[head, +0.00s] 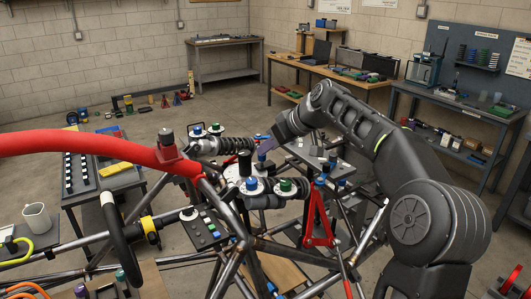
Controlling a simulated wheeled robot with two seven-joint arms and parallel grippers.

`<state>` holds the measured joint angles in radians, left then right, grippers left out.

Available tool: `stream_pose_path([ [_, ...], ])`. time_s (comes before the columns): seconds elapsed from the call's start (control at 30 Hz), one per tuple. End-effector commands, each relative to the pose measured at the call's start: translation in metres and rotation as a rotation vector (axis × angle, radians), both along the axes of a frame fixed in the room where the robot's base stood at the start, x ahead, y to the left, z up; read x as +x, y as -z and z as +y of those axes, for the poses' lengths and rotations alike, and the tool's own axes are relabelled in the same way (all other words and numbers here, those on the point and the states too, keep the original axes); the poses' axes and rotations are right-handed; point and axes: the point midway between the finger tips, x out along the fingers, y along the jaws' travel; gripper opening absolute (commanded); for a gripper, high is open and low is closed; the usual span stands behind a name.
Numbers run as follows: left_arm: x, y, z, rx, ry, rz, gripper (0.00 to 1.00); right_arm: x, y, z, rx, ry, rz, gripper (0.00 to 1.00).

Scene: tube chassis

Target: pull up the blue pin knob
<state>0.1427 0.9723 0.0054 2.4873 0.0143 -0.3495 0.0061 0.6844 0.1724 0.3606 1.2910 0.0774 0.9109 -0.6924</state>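Several blue knobs show on the tube chassis, and I cannot tell for sure which is the pin knob. One blue knob (262,156) sits directly under my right gripper (266,147), near the middle of the view. Another blue knob (252,184) stands on a white disc closer to me, beside a green knob (286,185). My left gripper is not in view.
A thick red tube (85,143) crosses the left side. Black coil-over shocks (222,146) and a black cylinder (245,163) stand close to the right gripper. A red bracket (318,222) is below.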

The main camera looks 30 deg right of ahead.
Motion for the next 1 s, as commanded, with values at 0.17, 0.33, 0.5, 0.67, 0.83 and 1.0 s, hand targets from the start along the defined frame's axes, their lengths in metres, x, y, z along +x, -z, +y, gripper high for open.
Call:
stream_pose_path([
  [0.17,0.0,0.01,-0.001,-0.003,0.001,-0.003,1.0,-0.021,-0.02,-0.004,-0.002,0.001,-0.002,0.31],
  [0.33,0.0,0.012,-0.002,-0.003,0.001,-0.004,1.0,-0.031,-0.031,-0.005,-0.001,0.0,-0.001,0.31],
  [0.5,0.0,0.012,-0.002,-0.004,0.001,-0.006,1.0,-0.032,-0.032,-0.005,0.0,0.0,0.0,0.31],
  [0.67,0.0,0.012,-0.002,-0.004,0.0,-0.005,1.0,-0.032,-0.032,-0.005,0.0,0.0,0.0,0.31],
  [0.83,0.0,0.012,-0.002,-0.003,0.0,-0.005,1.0,-0.032,-0.032,-0.005,0.0,0.0,0.0,0.31],
  [1.0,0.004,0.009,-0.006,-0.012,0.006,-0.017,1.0,-0.034,-0.036,-0.005,-0.02,-0.01,-0.003,0.31],
])
